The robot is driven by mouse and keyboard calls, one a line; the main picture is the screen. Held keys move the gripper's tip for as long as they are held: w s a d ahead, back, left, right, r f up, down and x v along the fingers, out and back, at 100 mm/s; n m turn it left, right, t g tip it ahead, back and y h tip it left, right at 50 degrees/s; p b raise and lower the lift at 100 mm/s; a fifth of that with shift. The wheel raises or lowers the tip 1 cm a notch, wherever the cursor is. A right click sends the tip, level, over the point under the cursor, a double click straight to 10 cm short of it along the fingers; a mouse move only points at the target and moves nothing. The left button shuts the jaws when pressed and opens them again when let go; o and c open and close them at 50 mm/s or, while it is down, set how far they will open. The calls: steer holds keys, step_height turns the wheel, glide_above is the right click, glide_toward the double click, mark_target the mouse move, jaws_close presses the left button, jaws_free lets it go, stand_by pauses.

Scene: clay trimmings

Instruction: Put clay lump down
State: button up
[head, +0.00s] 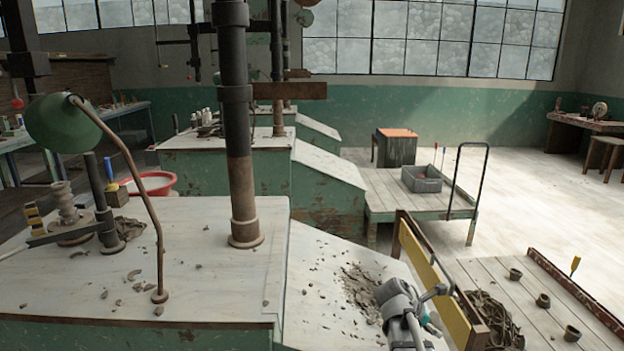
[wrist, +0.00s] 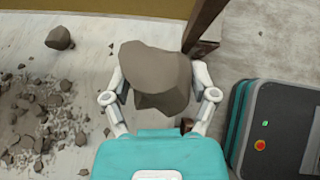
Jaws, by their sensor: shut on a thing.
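My gripper (wrist: 160,82) is shut on a grey-brown, angular clay lump (wrist: 154,62) in the wrist view. A white finger lies along each side of the lump. The lump is in front of a pale surface, and I cannot tell how high above it. A smaller clay lump (wrist: 60,38) lies apart on that surface at the upper left. Crumbled clay trimmings (wrist: 40,115) are scattered at the left. In the head view, my arm's end is at the lower right beside the trimmings (head: 362,285) on the sloped white top (head: 325,262). The held lump cannot be made out there.
A yellow board (head: 436,284) with brown posts stands just right of my arm. Beyond it is a plank platform (head: 520,290) with small pots (head: 543,300) and a dark heap (head: 492,318). A lamp (head: 140,175) and a thick pipe (head: 240,150) rise from the left worktop (head: 205,280).

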steer(key=s+a+r+n+t+p, duration=0.1)
steer(key=a+r+p, duration=0.4)
steer(key=r+p, duration=0.3)
steer(key=s+a+r+n+t+y+p, duration=0.1)
steer(key=a+r+n+p, duration=0.1)
steer(key=a+r+p, duration=0.3)
steer(key=s+a+r+n+t+p, duration=0.1)
steer(key=a+r+p, duration=0.4)
steer(key=r+p, duration=0.7)
steer(key=shift+s+a+r+n+t+y, duration=0.2)
steer(key=shift+r+n+t+y, duration=0.2)
steer(key=shift+r+n, duration=0.25)
steer(key=shift+f, duration=0.1)
